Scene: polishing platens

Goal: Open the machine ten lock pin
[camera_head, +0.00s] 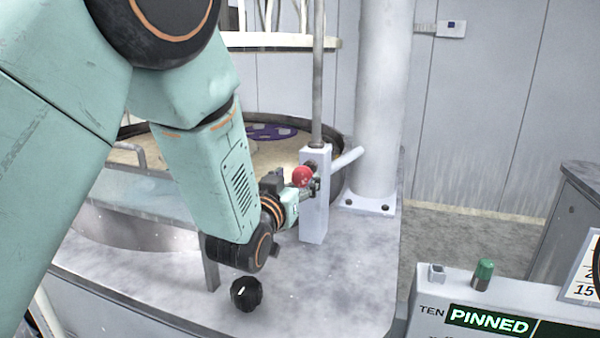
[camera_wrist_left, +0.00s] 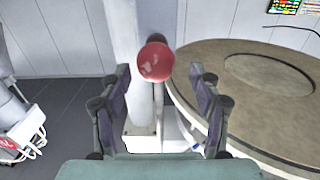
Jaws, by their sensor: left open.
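The lock pin's red ball knob (camera_head: 303,176) is at a pale upright post (camera_head: 314,215) beside the round platen. In the left wrist view the red knob (camera_wrist_left: 155,62) shows between the tips of my two fingers, with a gap on each side. My left gripper (camera_head: 300,188) is open and close to the knob; its fingers (camera_wrist_left: 161,80) are spread in the wrist view. Whether a finger touches the knob cannot be told. The sign on the panel (camera_head: 490,320) reads TEN PINNED. My right gripper is not in view.
A thick white column (camera_head: 380,100) stands just right of the post. The platen (camera_wrist_left: 230,80) lies to the right in the wrist view. A black round knob (camera_head: 246,294) sits on the machine deck at the front. A green button (camera_head: 483,272) tops the panel.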

